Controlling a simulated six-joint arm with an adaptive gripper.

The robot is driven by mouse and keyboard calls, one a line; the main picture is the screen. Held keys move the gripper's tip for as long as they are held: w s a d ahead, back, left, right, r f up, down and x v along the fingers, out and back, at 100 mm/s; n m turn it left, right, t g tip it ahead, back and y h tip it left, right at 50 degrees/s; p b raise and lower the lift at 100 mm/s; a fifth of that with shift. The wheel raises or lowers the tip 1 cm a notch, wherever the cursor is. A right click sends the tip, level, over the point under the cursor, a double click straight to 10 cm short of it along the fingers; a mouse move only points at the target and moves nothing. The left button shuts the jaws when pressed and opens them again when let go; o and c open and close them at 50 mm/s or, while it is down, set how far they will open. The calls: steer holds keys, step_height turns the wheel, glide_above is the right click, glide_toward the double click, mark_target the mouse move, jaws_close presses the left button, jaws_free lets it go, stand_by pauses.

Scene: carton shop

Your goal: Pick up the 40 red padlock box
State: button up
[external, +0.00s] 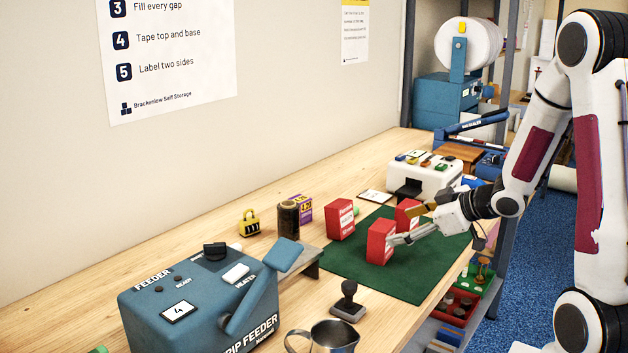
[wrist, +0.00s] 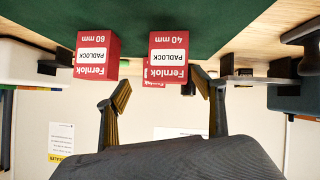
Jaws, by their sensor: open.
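In the wrist view, which is upside down, a red box labelled "40 mm PADLOCK" (wrist: 168,55) stands right of centre. A similar red "60 mm PADLOCK" box (wrist: 96,55) stands to its left. In the external view, the 40 mm box appears to be the front red box (external: 379,242), and the 60 mm box (external: 404,212) is behind it, partly hidden by my gripper. My gripper (external: 407,225) is open and empty, low over the mat beside these boxes. In the wrist view, the 40 mm box appears between my fingertips (wrist: 163,84), nearer the right one.
A third red box (external: 340,219) stands at the green mat's (external: 345,262) far left edge. A blue strip feeder (external: 200,300), stamp (external: 348,300) and metal mug (external: 328,338) are in front. A white machine (external: 428,176) stands beyond the mat. The mat's front part is clear.

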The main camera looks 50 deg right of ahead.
mark_target(381, 243)
steer(key=shift+s+f+t+y, duration=0.2)
steer(key=shift+f+y, duration=0.1)
steer(key=shift+f, duration=0.25)
steer(key=shift+s+f+t+y, duration=0.1)
steer(key=shift+f+t+y, duration=0.15)
steer(key=shift+f, duration=0.25)
steer(key=shift+s+a+f+m+t+y, duration=0.15)
steer(key=shift+s+f+m+t+y, duration=0.4)
steer(key=shift+y, duration=0.2)
steer(key=shift+x, duration=1.35)
steer(key=shift+x, duration=2.6)
steer(key=shift+c, duration=0.4)
steer(key=shift+r, duration=0.1)
steer(key=c, duration=1.2)
